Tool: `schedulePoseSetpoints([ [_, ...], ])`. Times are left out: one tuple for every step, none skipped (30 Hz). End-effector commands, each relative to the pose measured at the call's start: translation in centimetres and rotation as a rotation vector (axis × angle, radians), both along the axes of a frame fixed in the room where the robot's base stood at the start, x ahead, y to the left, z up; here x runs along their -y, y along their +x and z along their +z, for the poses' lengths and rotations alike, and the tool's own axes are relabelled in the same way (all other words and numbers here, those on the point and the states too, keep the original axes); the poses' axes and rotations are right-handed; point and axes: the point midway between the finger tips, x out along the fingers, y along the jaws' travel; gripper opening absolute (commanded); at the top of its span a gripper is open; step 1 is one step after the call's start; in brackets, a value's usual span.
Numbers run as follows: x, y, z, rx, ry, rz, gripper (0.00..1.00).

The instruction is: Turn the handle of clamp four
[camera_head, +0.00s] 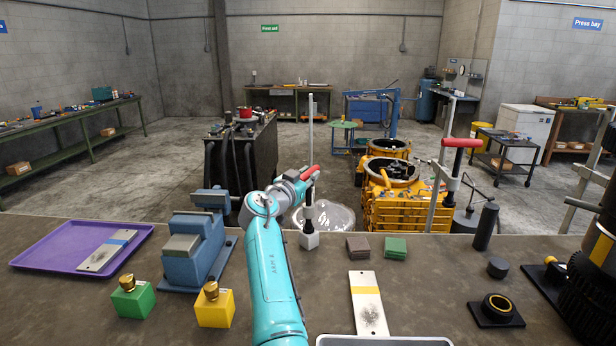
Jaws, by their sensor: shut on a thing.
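A clamp with a red handle (310,172) and an upright grey bar (310,118) stands at the far edge of the bench, in the middle of the view. My teal arm reaches up to it, and my gripper (305,182) is shut on the red handle. The wrist partly hides the handle and the fingers. A dark spindle (308,212) and a grey block (309,239) show below. A second clamp, with a red handle (461,143) and a tilted bar (438,180), stands to the right. No number is readable on either clamp.
On the bench are a purple tray (40,258), a blue vise (195,256), green (133,301) and yellow (215,308) blocks, a marked plate (368,304) and dark cylinders (486,226). Yellow housings (408,208) stand beyond. The bench between vise and plate is mostly occupied by my arm.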

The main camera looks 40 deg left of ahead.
Motion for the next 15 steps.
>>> schedulePoseSetpoints([
  [-0.04,-0.03,-0.21,-0.003,-0.002,-0.005,0.0],
  [-0.03,-0.02,-0.24,-0.003,-0.001,-0.007,0.0],
  [-0.03,-0.02,-0.27,-0.004,-0.001,-0.009,0.0],
  [-0.03,-0.02,-0.28,-0.004,-0.001,-0.01,0.0],
  [-0.02,-0.02,-0.29,-0.004,-0.002,-0.011,0.0],
  [-0.02,-0.02,-0.3,-0.004,-0.002,-0.011,0.0],
  [-0.02,-0.02,-0.31,-0.004,-0.002,-0.011,0.0],
  [-0.02,-0.02,-0.31,-0.004,-0.002,-0.011,0.0],
  [-0.02,-0.02,-0.31,-0.004,-0.002,-0.011,0.0],
  [-0.02,-0.02,-0.32,-0.004,-0.002,-0.011,0.0],
  [-0.02,-0.02,-0.32,-0.004,-0.002,-0.011,0.0],
  [-0.01,-0.02,-0.33,-0.004,-0.002,-0.011,0.0],
  [-0.02,-0.02,-0.33,-0.004,-0.002,-0.011,0.0],
  [-0.02,-0.02,-0.33,-0.004,-0.002,-0.011,0.0],
  [-0.02,-0.02,-0.34,-0.004,-0.002,-0.011,0.28],
])
